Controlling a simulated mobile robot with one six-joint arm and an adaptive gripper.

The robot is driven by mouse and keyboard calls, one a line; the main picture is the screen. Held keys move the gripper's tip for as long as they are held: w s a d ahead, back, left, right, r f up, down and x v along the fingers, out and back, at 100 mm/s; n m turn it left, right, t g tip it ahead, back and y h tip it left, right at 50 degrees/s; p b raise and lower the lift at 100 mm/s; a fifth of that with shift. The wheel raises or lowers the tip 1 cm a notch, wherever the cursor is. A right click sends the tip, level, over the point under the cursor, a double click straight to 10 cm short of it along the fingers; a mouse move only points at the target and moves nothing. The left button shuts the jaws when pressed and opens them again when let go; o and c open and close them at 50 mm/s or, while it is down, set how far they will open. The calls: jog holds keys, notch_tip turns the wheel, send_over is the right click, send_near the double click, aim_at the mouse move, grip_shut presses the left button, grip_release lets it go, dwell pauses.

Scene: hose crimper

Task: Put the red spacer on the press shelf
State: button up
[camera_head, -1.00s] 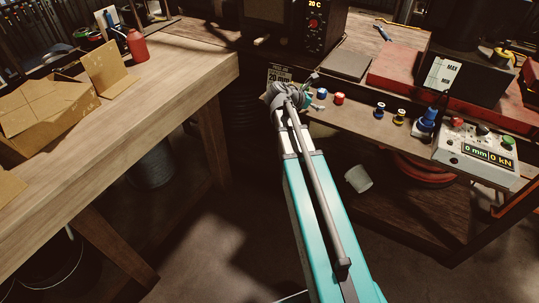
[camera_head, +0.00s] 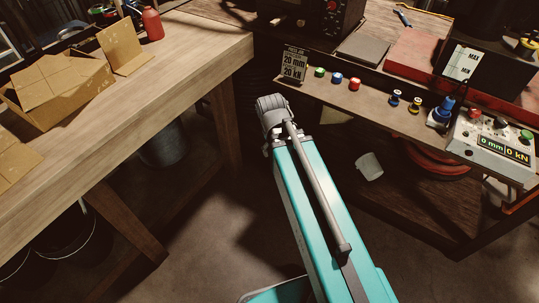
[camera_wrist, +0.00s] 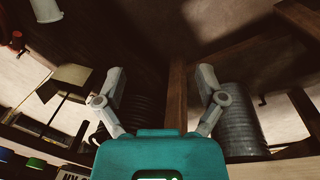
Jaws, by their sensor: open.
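The red spacer (camera_head: 354,84) stands upright on a narrow wooden ledge (camera_head: 385,105) in the head view, at the right end of a row with a blue spacer (camera_head: 337,78) and a green spacer (camera_head: 320,72). I cannot tell for certain which surface is the press shelf. My gripper (camera_wrist: 160,80) shows in the wrist view, open with nothing between its fingers. In the wrist view, the blue spacer (camera_wrist: 5,155) and green spacer (camera_wrist: 35,163) show at the lower left edge; the red spacer does not.
A sign (camera_head: 294,66) reading 20 mm, 20 kN stands left of the spacers. A wooden table (camera_head: 190,62) with cardboard boxes (camera_head: 60,85) is at left.

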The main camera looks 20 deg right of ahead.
jog(key=s+a+m, duration=0.1)
jog(key=s+a+y, duration=0.1)
jog(key=a, duration=0.1)
jog(key=shift+f+m, duration=0.1)
jog(key=shift+m, duration=0.3)
